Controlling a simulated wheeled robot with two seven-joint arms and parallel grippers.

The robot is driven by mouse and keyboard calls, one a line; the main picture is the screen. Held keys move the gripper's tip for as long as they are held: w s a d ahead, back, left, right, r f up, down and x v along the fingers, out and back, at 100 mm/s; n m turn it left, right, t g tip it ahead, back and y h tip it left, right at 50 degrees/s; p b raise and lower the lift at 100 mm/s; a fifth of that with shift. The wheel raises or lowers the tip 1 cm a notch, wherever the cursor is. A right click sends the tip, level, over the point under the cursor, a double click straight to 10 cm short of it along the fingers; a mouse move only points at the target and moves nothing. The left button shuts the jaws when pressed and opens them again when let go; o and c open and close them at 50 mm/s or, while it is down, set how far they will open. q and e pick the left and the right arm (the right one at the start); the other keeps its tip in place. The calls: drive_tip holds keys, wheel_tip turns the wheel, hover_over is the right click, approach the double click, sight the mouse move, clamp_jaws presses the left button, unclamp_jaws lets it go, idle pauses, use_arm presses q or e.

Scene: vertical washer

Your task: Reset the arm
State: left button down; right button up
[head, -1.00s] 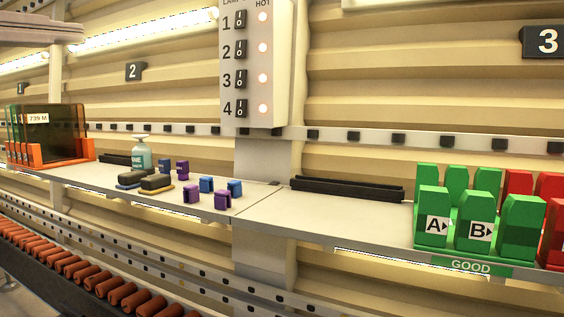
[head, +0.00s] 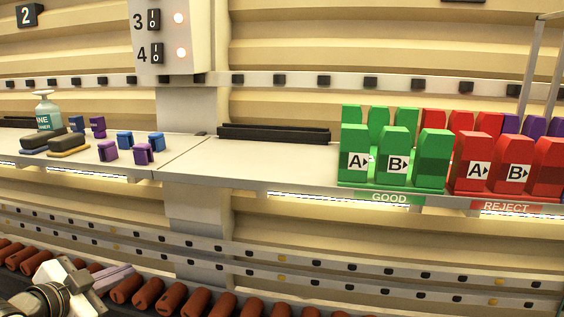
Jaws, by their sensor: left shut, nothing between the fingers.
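My left gripper (head: 116,277) shows at the lower left in the head view, with its arm coming in from the left. It is shut and empty, in front of or above the brown rollers, well below the shelf. It appears apart from everything on the shelf. My right gripper is out of view.
The shelf (head: 215,163) holds a bottle (head: 46,112), dark blocks (head: 69,145), small blue and purple pieces (head: 143,152), a black rail (head: 273,133), green GOOD holders (head: 393,152) and red REJECT holders (head: 512,160). Brown rollers (head: 168,302) run along below.

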use_arm(q)
drive_tip(key=s+d+f+n+g, duration=0.1)
drive_tip(key=s+d+f, duration=0.3)
drive_tip(key=f, duration=0.3)
drive_tip(key=s+d+f+n+g, duration=0.1)
drive_tip(key=s+d+f+n, duration=0.2)
drive_tip(key=f, duration=0.5)
drive_tip(key=s+d+f+g, duration=0.1)
drive_tip(key=s+d+f, duration=0.35)
drive_tip(key=f, duration=0.25)
drive_tip(key=s+d+f+n, duration=0.1)
drive_tip(key=s+d+f, duration=0.3)
drive_tip(key=s, duration=0.3)
drive_tip(key=s+d+f+n+g, duration=0.1)
drive_tip(key=s+d+f, duration=0.3)
drive_tip(key=s+d, duration=0.2)
drive_tip(key=shift+s+f+n+h, duration=0.2)
drive_tip(key=shift+s+n+h, duration=0.15)
drive_tip(key=shift+s, duration=0.45)
